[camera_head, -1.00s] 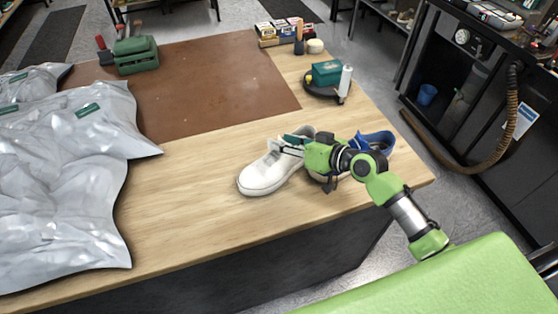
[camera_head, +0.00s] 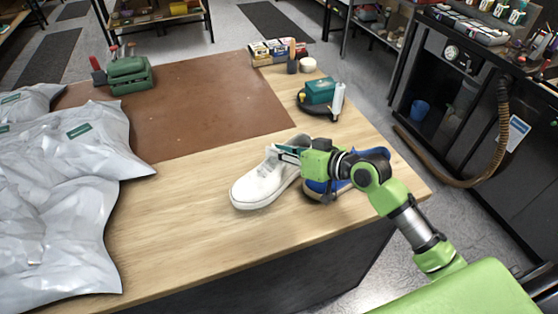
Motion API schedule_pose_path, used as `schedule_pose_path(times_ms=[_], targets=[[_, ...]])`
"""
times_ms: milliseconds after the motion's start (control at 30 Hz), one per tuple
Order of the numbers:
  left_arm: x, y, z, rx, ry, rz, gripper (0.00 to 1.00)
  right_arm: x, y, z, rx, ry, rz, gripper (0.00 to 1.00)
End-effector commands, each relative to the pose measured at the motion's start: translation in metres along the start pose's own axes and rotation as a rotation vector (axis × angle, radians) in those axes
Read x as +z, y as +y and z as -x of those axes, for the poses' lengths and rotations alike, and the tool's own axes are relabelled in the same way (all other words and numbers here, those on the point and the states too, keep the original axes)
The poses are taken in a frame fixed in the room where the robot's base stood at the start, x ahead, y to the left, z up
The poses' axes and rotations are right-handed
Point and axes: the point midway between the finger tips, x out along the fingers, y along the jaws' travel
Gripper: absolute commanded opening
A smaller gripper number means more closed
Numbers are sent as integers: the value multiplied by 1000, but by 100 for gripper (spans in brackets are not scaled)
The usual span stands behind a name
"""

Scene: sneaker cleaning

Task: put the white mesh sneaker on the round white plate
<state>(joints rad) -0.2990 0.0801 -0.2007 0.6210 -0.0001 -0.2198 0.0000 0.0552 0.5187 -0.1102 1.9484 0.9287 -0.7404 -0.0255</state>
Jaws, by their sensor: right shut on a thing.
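The white sneaker (camera_head: 262,185) is on or just above the wooden table near its front right, toe to the lower left; I cannot tell if it is lifted. My right gripper (camera_head: 289,152) is shut on its upper rim near the ankle opening, and the fingers hide part of the opening. A blue sneaker (camera_head: 376,154) is right behind my right gripper and wrist, mostly covered by them. No round white plate shows in this view. My left gripper is not in view.
Silvery bags (camera_head: 60,200) cover the left side. A brown mat (camera_head: 200,105) lies at the back. Bare wood (camera_head: 180,225) is clear left of the white sneaker.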

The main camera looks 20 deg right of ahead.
Motion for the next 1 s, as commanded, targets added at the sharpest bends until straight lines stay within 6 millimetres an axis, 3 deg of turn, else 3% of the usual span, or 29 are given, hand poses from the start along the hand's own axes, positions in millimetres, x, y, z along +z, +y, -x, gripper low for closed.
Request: schedule_pose_path(times_ms=[267, 567, 600, 800, 1000], targets=[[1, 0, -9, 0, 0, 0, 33, -25, -48, 48, -3, 4, 5, 0], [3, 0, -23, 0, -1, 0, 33, -15, -99, 97, -2, 0, 0, 0], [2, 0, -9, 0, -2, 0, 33, -20, -103, 102, 0, -4, -4, 0], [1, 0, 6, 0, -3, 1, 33, -17, -112, 110, -1, -3, -4, 0], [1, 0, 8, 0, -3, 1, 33, -14, -114, 112, -1, -2, -3, 0]])
